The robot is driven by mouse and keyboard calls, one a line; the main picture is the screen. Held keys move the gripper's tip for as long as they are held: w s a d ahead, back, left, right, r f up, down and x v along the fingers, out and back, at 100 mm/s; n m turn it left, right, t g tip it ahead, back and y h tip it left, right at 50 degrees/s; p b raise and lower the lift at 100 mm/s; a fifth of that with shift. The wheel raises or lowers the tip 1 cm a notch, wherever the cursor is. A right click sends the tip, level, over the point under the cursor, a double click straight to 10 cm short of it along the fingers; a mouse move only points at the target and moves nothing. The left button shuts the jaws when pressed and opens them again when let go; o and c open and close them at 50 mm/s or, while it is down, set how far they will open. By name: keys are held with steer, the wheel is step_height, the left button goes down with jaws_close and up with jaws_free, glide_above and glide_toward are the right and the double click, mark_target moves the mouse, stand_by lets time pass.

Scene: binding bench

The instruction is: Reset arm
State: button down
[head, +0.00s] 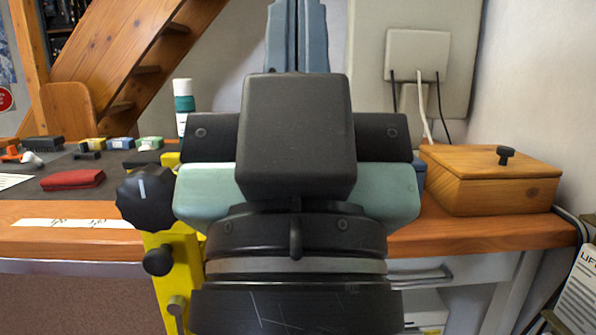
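My gripper (297,30) rises in the middle of the head view, above the dark wrist housing. Its two blue-grey fingers point upward side by side, with only a thin dark line between them. They look shut, and nothing shows between them. The fingertips reach the top edge of the picture. My arm and wrist fill the centre and hide the middle of the bench behind them.
The wooden bench (65,240) spans the view. A lidded wooden box (500,190) stands right. A yellow fixture with black knobs (160,262) is close left of my arm.

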step_height(320, 180, up, 31)
steer(key=p, duration=2.8)
steer(key=shift+f, duration=0.2)
